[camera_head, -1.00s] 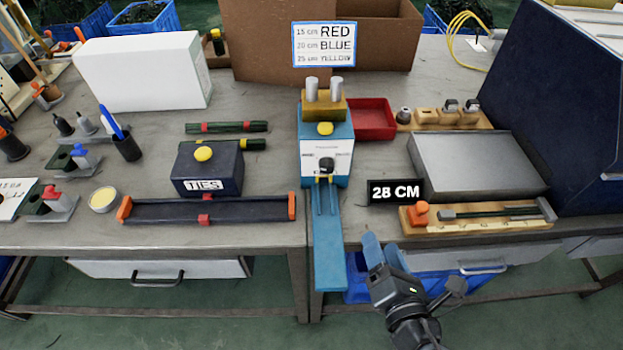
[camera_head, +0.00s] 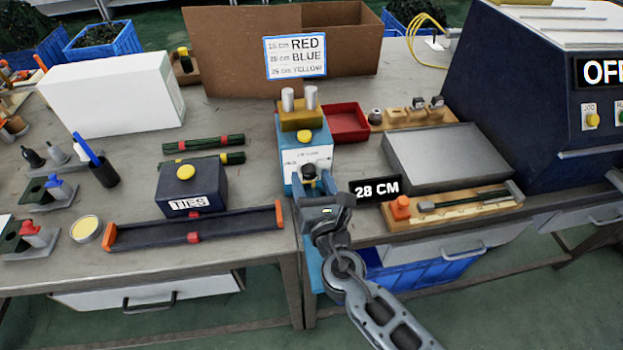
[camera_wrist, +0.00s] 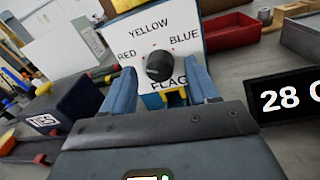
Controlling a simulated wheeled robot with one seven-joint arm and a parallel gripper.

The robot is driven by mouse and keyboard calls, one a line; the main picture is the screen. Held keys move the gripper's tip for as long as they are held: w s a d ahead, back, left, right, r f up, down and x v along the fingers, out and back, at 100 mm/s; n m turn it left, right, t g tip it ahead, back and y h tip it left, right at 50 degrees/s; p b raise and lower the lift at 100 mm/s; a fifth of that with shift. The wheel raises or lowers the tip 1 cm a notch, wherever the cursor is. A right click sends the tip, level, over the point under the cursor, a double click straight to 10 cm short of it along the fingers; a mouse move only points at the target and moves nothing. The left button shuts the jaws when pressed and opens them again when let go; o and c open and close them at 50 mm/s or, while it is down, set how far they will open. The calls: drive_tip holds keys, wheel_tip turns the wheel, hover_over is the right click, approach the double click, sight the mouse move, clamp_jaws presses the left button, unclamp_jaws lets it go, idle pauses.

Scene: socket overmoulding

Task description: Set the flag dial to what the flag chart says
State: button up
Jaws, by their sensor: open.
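The flag dial (camera_wrist: 159,67) is a black knob on the white face of a blue machine (camera_head: 290,165). Its face reads YELLOW above, RED left, BLUE right and FLAG below. I cannot tell which word the knob points at. The flag chart (camera_head: 296,57) stands behind and reads 15 cm RED, 20 cm BLUE and a third line YELLOW, apparently 25 cm. A black sign (camera_head: 376,188) reads 28 CM. My gripper (camera_wrist: 161,88) is open, with a blue finger either side of the dial in the wrist view; contact cannot be told. In the head view it hides the machine's lower front.
A navy TIES box (camera_head: 191,190) and a dark trough (camera_head: 160,234) with orange ends are left of the machine. A red bin (camera_head: 348,122), a grey box (camera_head: 448,158) and a wooden gauge board (camera_head: 455,209) are right. A navy machine (camera_head: 520,100) stands far right.

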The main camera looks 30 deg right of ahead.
drive_tip(key=shift+w, duration=0.2)
drive_tip(key=shift+d, duration=0.1)
drive_tip(key=c, duration=1)
